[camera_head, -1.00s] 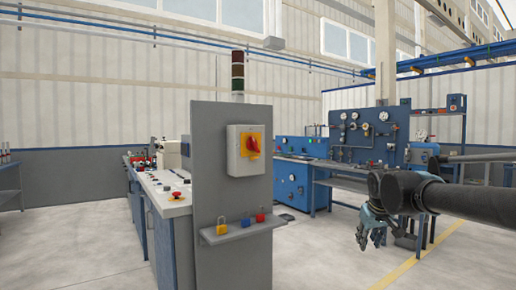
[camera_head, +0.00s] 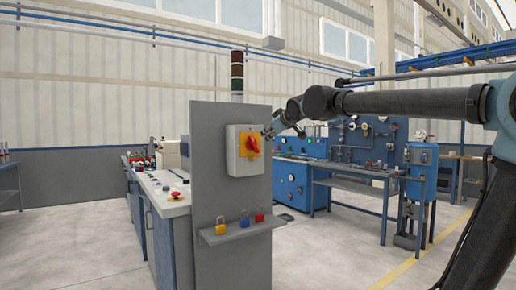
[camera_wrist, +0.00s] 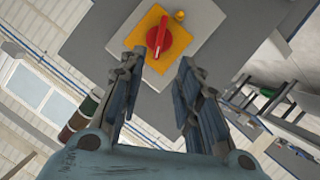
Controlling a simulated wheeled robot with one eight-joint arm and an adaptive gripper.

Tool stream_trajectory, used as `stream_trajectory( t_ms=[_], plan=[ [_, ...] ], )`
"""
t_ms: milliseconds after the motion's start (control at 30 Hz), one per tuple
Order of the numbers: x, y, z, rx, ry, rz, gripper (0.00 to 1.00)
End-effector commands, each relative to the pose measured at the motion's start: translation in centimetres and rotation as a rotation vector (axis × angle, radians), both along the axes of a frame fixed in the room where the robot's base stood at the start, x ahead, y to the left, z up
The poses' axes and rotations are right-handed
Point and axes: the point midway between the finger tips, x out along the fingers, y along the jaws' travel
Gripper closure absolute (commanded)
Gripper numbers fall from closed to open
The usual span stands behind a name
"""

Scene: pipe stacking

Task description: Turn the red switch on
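The red switch (camera_head: 252,145) is a rotary knob on a yellow plate, on a light grey box (camera_head: 234,160) fixed to a tall grey panel. In the wrist view the red switch (camera_wrist: 157,37) lies ahead of the fingertips, near the top of the picture, with the yellow plate (camera_wrist: 140,35) behind it. My gripper (camera_head: 270,132) is just right of the box in the head view. In the wrist view my gripper (camera_wrist: 158,72) is open, its two fingers apart with nothing between them. The knob appears apart from the fingers.
A signal tower (camera_head: 237,72) stands on top of the panel. A workbench (camera_head: 165,200) is at left, and blue benches (camera_head: 292,185) stand behind at right.

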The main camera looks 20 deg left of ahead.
Motion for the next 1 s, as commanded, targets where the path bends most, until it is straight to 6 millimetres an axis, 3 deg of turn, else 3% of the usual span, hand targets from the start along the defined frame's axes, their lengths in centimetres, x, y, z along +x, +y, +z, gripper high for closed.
stream_trajectory(
  t_ms=[1000],
  plan=[
    [10.5, 8.2, -4.9, 0.000, 0.003, -0.003, 0.69]
  ],
)
